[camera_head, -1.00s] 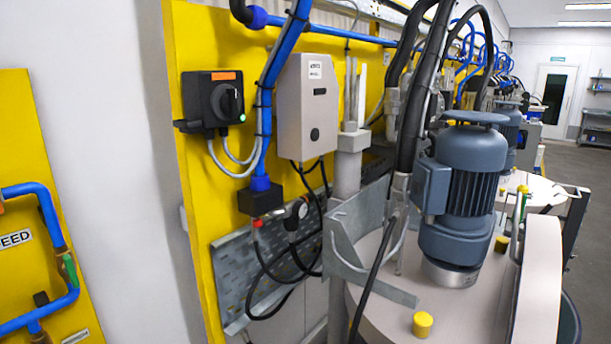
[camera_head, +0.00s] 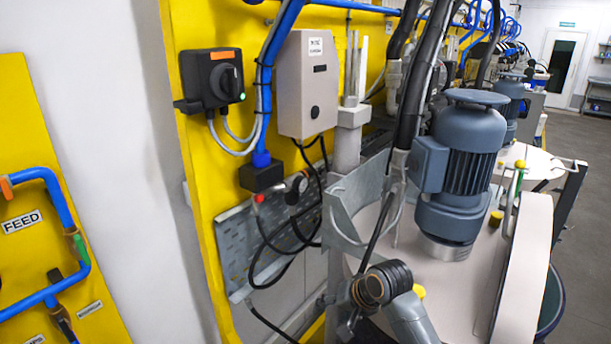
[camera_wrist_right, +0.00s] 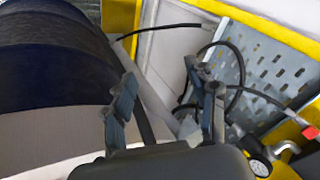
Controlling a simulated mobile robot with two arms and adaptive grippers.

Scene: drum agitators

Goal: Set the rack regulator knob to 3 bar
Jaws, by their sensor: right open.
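The rack regulator (camera_head: 293,196) is a small dark fitting with a round gauge, below the grey box on the yellow panel in the head view. Its knob is too small and dark to make out a setting. In the right wrist view, the gauge (camera_wrist_right: 258,167) shows at the lower right, partly cut off by the gripper body; its reading is not legible. My right gripper (camera_head: 336,314) is low in the head view, below and right of the regulator and apart from it. Its fingers (camera_wrist_right: 167,98) are open and empty in the wrist view. My left gripper is not in view.
A perforated metal tray (camera_head: 234,240) and looping black hoses (camera_head: 262,262) are around the regulator. A red-tipped fitting (camera_head: 259,198) is just left of it. The blue-grey motor (camera_head: 462,170) and drum lid (camera_head: 480,290) stand to the right. The grey box (camera_head: 307,85) hangs above.

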